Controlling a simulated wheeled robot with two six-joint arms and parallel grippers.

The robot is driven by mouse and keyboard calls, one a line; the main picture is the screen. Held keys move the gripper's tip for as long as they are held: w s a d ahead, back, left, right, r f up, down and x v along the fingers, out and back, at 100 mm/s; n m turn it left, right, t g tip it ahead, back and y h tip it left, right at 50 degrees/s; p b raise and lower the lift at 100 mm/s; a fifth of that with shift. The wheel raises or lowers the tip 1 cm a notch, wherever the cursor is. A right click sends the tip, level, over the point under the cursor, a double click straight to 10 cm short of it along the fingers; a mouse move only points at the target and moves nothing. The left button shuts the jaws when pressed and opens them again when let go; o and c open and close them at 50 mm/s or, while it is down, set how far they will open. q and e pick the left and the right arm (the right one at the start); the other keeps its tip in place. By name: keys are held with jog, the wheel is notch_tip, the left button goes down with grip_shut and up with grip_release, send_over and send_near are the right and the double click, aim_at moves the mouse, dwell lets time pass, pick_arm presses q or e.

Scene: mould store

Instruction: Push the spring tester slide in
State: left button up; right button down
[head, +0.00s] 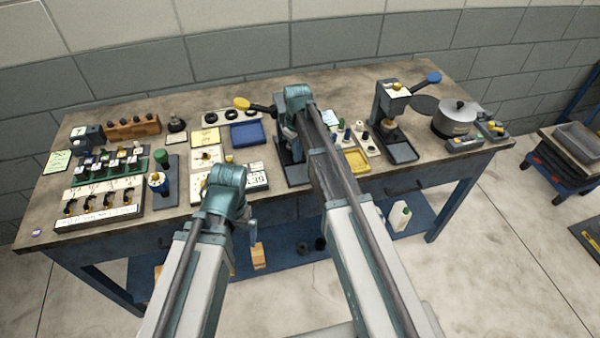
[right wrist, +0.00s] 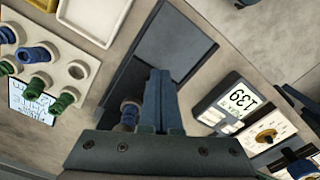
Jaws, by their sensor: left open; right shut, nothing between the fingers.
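A dark press-like bench device (head: 283,138) with a yellow-knobbed lever stands at the table's middle; I take it as the spring tester. Its flat dark plate (head: 297,178) with a raised rim, probably the slide, reaches towards the front edge. It also shows in the right wrist view (right wrist: 180,42). My right gripper (right wrist: 163,78) is shut and empty, over or beside the dark plate; contact cannot be told. In the head view my right arm hides its fingertips and part of the device. My left gripper (head: 252,226) is open and empty near the table's front edge, mostly hidden by its wrist.
A digital display (head: 257,178) and dial boxes (head: 206,157) stand left of the device. A white block with pegs (right wrist: 62,70) and a yellow tray (head: 356,160) are to its right. A second press (head: 390,105) with a blue lever and a pot (head: 455,117) stand further right.

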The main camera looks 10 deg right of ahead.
jog(key=shift+s+r+p, duration=1.05)
jog(key=shift+s, duration=0.15)
notch_tip(320, 180, up, 7)
jog(key=s+p, duration=0.3)
jog(key=p, duration=0.4)
jog(key=shift+f, duration=0.1)
dwell(0.3)
jog(key=s+a+f+m+b, duration=0.1)
jog(key=s+a, duration=0.2)
jog(key=s, duration=0.3)
jog(key=s+a+f+b, duration=0.1)
jog(key=s+a+b, duration=0.1)
jog(key=s, duration=0.5)
jog(key=s+a+f+m+h+b, duration=0.1)
jog(key=s+a+f, duration=0.1)
jog(key=s+a, duration=0.3)
jog(key=shift+s+m, duration=0.3)
jog(key=shift+s, duration=0.65)
